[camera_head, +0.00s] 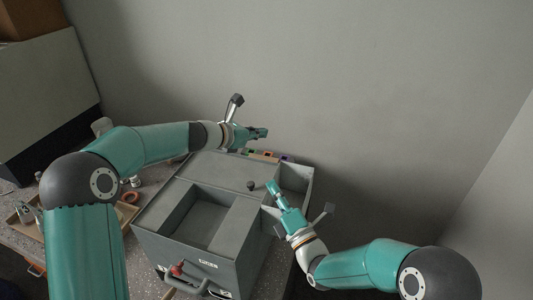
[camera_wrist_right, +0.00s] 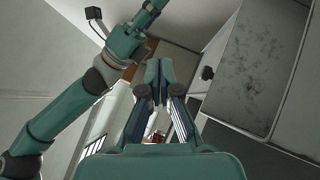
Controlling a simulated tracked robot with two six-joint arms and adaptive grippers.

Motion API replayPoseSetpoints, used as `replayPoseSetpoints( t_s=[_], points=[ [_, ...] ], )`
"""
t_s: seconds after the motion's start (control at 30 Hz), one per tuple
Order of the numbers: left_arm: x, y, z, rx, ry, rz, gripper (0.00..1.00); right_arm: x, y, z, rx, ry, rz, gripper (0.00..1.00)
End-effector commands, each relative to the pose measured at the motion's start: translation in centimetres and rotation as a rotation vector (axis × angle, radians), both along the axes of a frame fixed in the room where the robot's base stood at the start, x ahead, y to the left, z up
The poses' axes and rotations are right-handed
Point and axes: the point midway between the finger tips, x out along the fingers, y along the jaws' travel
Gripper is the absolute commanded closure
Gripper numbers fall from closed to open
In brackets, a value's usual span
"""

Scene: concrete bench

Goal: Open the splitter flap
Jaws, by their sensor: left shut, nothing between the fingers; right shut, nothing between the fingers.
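The splitter is a grey box (camera_head: 168,240) on the bench. Its top has a rectangular recess (camera_head: 200,218) and a flat grey panel (camera_head: 222,168) behind it. A small black knob (camera_head: 250,185) stands at the panel's right side, and a dark knob also shows in the right wrist view (camera_wrist_right: 207,73). I cannot tell for sure which part is the flap. My right gripper (camera_head: 272,186) is shut and empty, just right of the knob, apart from it; its fingers show in the right wrist view (camera_wrist_right: 159,70). My left gripper (camera_head: 264,132) is shut and empty, above the box's back edge.
Open side compartments (camera_head: 296,183) line the box's right. A tray (camera_head: 125,213) and an orange ring (camera_head: 130,197) lie left. A wall closes the back.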

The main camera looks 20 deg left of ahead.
Motion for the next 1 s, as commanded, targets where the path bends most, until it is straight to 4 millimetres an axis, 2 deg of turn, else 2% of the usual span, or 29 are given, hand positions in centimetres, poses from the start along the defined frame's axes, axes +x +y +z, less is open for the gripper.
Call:
replayPoseSetpoints(
  t_s=[0.4,0.5,0.7,1.0],
  points=[
    [0.0,0.1,0.0,0.000,0.000,0.001,1.00,4.7,6.1,2.4,0.002,0.001,0.001,1.00],
    [0.0,0.1,0.0,0.000,0.000,0.001,1.00,6.2,6.0,3.1,0.003,-0.001,-0.001,1.00],
    [0.0,0.1,0.0,0.000,0.000,0.001,1.00,7.8,6.1,3.8,0.001,0.003,0.001,1.00],
    [-0.1,0.1,0.0,0.000,0.000,0.002,1.00,8.3,6.1,4.0,0.000,0.004,0.000,1.00]
  ],
)
